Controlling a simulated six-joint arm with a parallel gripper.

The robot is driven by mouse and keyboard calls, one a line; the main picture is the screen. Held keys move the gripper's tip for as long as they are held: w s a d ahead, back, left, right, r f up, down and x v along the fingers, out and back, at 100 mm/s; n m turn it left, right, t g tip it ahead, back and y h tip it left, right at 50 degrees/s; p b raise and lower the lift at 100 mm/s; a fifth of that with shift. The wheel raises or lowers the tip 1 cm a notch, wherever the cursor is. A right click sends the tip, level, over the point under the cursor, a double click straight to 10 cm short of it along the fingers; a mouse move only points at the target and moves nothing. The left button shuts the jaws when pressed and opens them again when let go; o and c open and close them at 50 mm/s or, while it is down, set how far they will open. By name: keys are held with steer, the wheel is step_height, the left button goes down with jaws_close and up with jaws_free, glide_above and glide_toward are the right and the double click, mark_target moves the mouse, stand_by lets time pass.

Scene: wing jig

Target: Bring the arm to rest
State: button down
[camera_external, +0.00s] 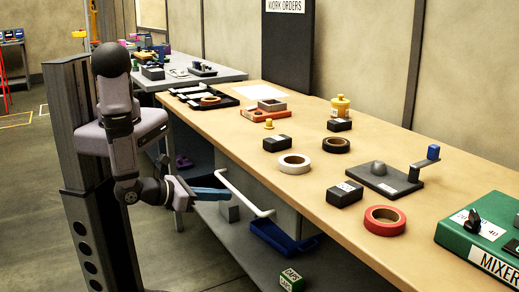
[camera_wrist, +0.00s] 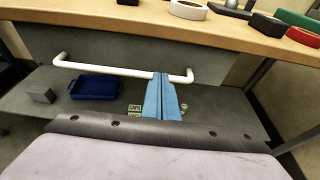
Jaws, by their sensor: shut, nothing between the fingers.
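My gripper (camera_external: 226,196) is shut and empty, its two blue fingers pressed together. In the external view it points right, in front of the bench's long side and below the level of its top. The fingers also show in the wrist view (camera_wrist: 162,78), where their tips overlap a white bar handle (camera_wrist: 118,70); I cannot tell whether they touch it. My arm is folded down beside its dark column, left of the bench.
The wooden bench top (camera_external: 235,130) carries tape rolls, black boxes and a green mixer box (camera_external: 485,232). The white handle (camera_external: 240,195) juts from the bench front. A lower shelf holds a blue tray (camera_wrist: 95,87) and a grey block (camera_wrist: 42,96). Open floor lies left.

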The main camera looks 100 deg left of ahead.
steer(key=s+a+r+n+g, duration=0.7)
steer(key=s+a+n+g, duration=0.3)
steer(key=n, duration=0.3)
steer(key=s+d+r+n+h+p, duration=0.1)
steer(key=r+n+h, duration=0.4)
steer(key=n+h, duration=0.5)
steer(key=s+d+n, duration=0.1)
steer(key=d+n, duration=0.1)
steer(key=n, duration=0.2)
steer(key=shift+d+r+p, duration=0.3)
steer(key=shift+r+p, duration=0.05)
steer(key=shift+r, duration=0.05)
